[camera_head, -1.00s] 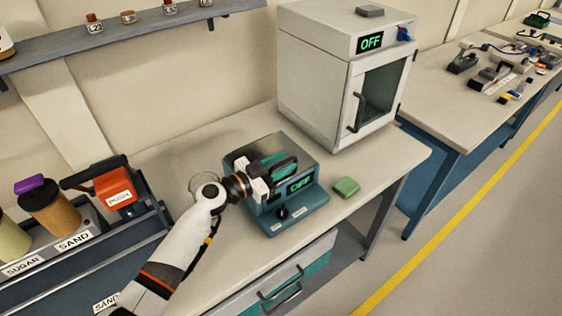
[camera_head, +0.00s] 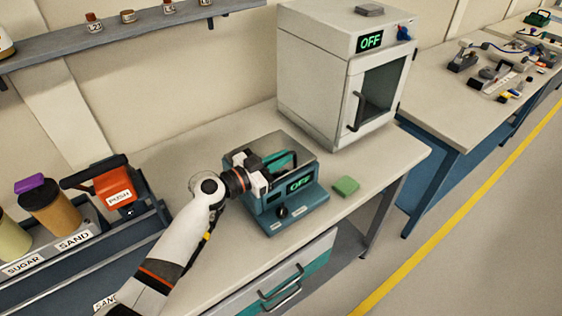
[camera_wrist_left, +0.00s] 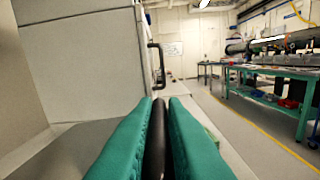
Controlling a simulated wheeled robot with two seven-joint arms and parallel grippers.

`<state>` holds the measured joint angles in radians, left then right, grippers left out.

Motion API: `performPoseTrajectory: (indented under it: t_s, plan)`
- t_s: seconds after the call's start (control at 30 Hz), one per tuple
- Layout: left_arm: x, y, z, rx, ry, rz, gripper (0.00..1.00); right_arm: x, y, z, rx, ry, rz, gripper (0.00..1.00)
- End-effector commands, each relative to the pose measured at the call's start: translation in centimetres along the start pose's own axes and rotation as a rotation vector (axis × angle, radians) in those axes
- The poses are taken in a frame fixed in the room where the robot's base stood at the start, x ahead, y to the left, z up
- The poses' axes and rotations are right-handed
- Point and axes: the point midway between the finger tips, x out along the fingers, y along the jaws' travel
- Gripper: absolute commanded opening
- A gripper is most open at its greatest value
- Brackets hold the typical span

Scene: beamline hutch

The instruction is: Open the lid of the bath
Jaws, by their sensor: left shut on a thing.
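The bath (camera_head: 308,199) is a teal box with a grey top and a green OFF display, on the pale bench. My left gripper (camera_head: 281,162) is over its top. In the left wrist view, my teal fingers (camera_wrist_left: 158,140) are shut on the dark bar of the lid handle (camera_wrist_left: 155,150). The gripper covers much of the lid (camera_head: 296,147), and I cannot tell clearly whether it is tilted up. My right gripper is not in view.
A white oven (camera_head: 315,80) with an OFF display stands behind the bath. A green block (camera_head: 345,186) lies to its right. Jars labelled SUGAR and SAND (camera_head: 50,208) and an orange PUSH device (camera_head: 115,188) are at the left. Bench surface (camera_head: 225,125) behind the bath is clear.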

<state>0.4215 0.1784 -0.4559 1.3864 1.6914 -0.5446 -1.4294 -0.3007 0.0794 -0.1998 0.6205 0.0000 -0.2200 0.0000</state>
Motion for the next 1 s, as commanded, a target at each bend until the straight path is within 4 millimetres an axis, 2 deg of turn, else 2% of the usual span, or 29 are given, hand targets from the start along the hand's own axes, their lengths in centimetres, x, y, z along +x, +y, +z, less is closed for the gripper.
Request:
performPoseTrajectory:
  t_s: [0.07,0.23,0.47,0.7,1.0]
  plan:
    - [0.0,0.6,1.0,-0.040,-0.002,0.003,0.00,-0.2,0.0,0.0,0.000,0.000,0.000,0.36]
    - [0.0,1.7,2.8,-0.308,-0.002,0.002,0.00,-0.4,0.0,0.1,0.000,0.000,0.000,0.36]
    - [0.0,4.0,5.1,-0.526,-0.002,0.001,0.00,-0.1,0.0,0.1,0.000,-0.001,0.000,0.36]
    - [0.0,6.8,6.9,-0.754,-0.002,0.001,0.00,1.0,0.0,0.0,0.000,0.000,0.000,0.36]
    - [0.0,10.9,8.2,-1.042,-0.001,0.001,0.00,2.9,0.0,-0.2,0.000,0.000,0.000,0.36]
